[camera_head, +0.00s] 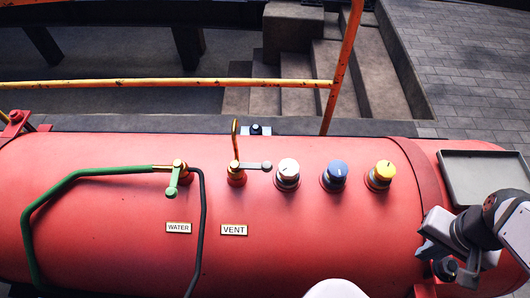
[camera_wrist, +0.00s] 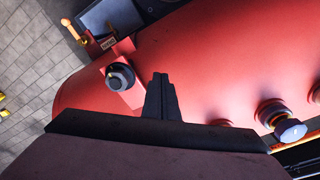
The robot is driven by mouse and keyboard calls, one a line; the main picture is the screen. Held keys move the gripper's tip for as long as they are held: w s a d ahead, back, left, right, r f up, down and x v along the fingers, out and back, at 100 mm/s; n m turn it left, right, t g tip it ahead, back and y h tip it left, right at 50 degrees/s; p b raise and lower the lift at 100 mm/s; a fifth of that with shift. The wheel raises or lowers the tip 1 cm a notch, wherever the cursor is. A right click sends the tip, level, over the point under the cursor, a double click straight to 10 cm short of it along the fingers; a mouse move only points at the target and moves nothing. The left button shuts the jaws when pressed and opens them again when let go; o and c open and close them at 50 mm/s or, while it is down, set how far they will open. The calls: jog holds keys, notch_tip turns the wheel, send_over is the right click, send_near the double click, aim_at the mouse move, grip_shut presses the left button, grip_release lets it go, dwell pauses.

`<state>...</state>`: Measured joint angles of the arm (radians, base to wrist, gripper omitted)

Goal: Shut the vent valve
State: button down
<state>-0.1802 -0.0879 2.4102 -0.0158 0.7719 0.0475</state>
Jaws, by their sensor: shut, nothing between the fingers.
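The vent valve (camera_head: 236,174) is a brass fitting on top of the red boiler, left of centre in the head view. A thin brass pipe rises from it. Its grey lever (camera_head: 256,165) points right, across the line of that pipe. The VENT label (camera_head: 233,230) is below it. My gripper (camera_head: 428,249) is at the boiler's right end, far to the right of the vent valve. In the wrist view my gripper (camera_wrist: 161,92) shows its dark fingers together and empty. The vent valve is not recognisable in the wrist view.
The WATER valve (camera_head: 178,175) with a teal lever is left of the vent. White (camera_head: 288,170), blue (camera_head: 335,172) and yellow (camera_head: 381,174) knobs stand right of it. A dark round knob (camera_wrist: 120,77) is near my fingers. A grey tray (camera_head: 487,153) and orange rail (camera_head: 250,84) are behind.

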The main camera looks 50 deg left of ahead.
jog(key=w+a+r+n+t+y+b, duration=0.1)
jog(key=w+a+r+n, duration=0.2)
jog(key=a, duration=0.8)
jog(key=a+r+n+t, duration=0.15)
jog(key=a+r, duration=0.25)
jog(key=a, duration=0.7)
notch_tip(320, 180, up, 8)
jog(key=n+y+b, duration=0.1)
jog(key=n+y, duration=0.1)
jog(key=n, duration=0.3)
send_over(251, 166)
jog(key=w, duration=0.4)
jog(key=shift+d+f+g, duration=0.15)
jog(key=shift+d+g, duration=0.15)
jog(key=shift+g, duration=0.15)
jog(key=shift+f, duration=0.1)
notch_tip(251, 166, down, 10)
jog(key=b, duration=0.3)
jog(key=shift+d, duration=0.2)
